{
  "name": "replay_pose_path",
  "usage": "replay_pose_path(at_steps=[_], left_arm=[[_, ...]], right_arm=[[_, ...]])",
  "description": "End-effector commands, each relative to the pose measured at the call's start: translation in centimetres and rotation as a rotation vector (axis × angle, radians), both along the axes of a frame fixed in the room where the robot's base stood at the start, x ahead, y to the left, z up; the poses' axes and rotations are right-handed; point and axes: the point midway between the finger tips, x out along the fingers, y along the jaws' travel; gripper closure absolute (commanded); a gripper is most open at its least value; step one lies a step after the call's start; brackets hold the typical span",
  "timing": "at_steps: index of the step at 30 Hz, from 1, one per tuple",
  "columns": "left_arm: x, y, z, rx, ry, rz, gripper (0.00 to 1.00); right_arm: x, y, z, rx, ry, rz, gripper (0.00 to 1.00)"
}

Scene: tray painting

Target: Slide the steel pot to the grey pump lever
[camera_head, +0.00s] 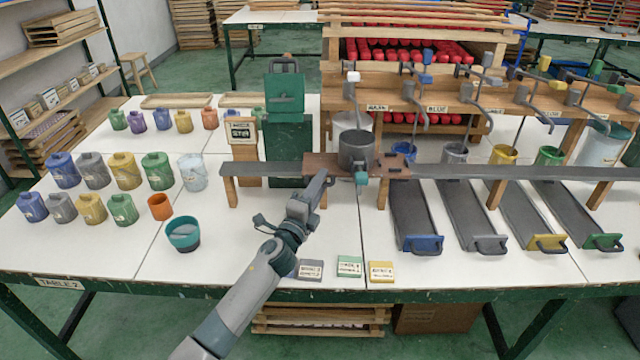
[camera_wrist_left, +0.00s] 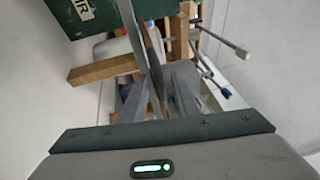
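The steel pot (camera_head: 356,148) is a dark grey cylinder standing upright on a brown plate (camera_head: 318,167) on the long dark rail, with a teal fitting at its front. The grey pump lever (camera_head: 487,60) stands to the right on the wooden rack, above the grey cup (camera_head: 454,152). My left gripper (camera_head: 321,180) is just left of and in front of the pot, close to the brown plate; contact cannot be told. The pot is not clearly visible there. My right gripper is out of view.
The dark rail (camera_head: 520,172) runs right past blue, yellow and green cups. Dark sloping trays (camera_head: 415,215) with coloured ends lie in front. Paint jars (camera_head: 125,172) and a teal bowl (camera_head: 183,234) stand left. The white tabletop left of my arm is partly clear.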

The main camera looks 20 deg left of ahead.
Motion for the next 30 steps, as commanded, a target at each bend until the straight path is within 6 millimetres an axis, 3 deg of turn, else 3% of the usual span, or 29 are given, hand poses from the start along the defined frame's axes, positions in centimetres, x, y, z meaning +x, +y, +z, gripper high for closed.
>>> replay_pose_path(at_steps=[8, 12, 22, 30], left_arm=[[0.1, 0.0, 0.0, -0.001, 0.000, 0.000, 0.72], [0.1, 0.0, 0.0, -0.001, -0.001, 0.000, 1.00], [0.2, -0.5, 0.2, -0.001, -0.004, -0.001, 1.00], [0.9, -3.1, 0.3, -0.002, -0.006, -0.003, 1.00]], right_arm=[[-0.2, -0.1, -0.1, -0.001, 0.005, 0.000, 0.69], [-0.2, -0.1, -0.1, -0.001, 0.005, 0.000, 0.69], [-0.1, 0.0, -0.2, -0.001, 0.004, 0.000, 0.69], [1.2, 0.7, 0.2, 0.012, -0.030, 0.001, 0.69]])
